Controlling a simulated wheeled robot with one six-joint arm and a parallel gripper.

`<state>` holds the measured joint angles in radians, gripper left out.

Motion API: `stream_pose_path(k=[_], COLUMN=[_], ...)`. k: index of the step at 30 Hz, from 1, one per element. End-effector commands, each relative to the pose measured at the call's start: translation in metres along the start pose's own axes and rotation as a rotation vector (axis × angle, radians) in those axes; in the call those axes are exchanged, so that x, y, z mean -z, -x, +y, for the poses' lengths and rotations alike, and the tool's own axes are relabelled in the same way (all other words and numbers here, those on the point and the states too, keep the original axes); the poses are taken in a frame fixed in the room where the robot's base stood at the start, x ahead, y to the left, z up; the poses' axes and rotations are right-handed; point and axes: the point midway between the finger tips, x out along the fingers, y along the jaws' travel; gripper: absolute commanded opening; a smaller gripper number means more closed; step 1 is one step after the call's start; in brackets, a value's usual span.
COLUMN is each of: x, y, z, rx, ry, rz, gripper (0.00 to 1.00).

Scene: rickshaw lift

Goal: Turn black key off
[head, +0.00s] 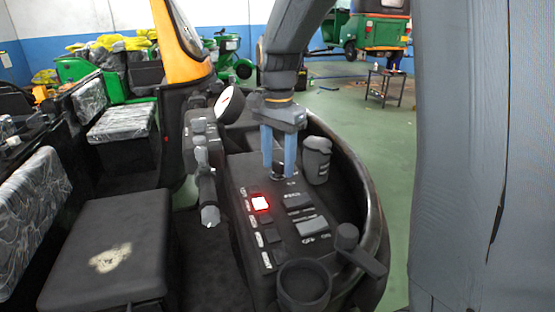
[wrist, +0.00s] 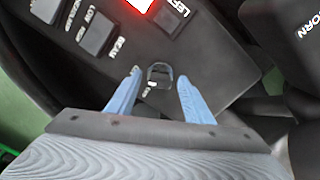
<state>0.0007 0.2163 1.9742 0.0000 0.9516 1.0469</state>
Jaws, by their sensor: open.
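The black key (wrist: 160,67) shows in the wrist view as a small dark loop standing on the black dashboard panel (wrist: 215,65). My gripper (wrist: 159,77) is open, with one blue finger on each side of the key and a visible gap to each. In the head view my gripper (head: 279,172) points down at the far end of the panel (head: 243,176). There the fingers and their shadow mostly hide the key. I cannot tell how far the key is turned.
A lit red switch (head: 260,203) and several dark switches sit on the panel near my gripper. A grey cup-like holder (head: 316,160) stands close to the right. The handlebar grip (head: 208,195) is to the left. An empty round holder (head: 304,287) is nearer.

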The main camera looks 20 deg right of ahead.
Motion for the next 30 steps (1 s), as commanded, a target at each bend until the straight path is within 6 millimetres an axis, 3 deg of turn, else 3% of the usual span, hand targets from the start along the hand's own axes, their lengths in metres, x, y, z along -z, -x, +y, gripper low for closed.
stream_pose_path(k=[4,11,20,30], x=[-0.0001,-0.0002,-0.0003,-0.0005], y=[0.0002,0.0004,0.0012,0.0029], z=[-0.0002,-0.0002,-0.0001,0.0003], rx=[0.000,0.000,0.000,0.000], ry=[0.000,0.001,0.036,0.253], rz=[0.000,0.000,0.000,0.000], gripper=[0.43,0.06,0.06,0.06])
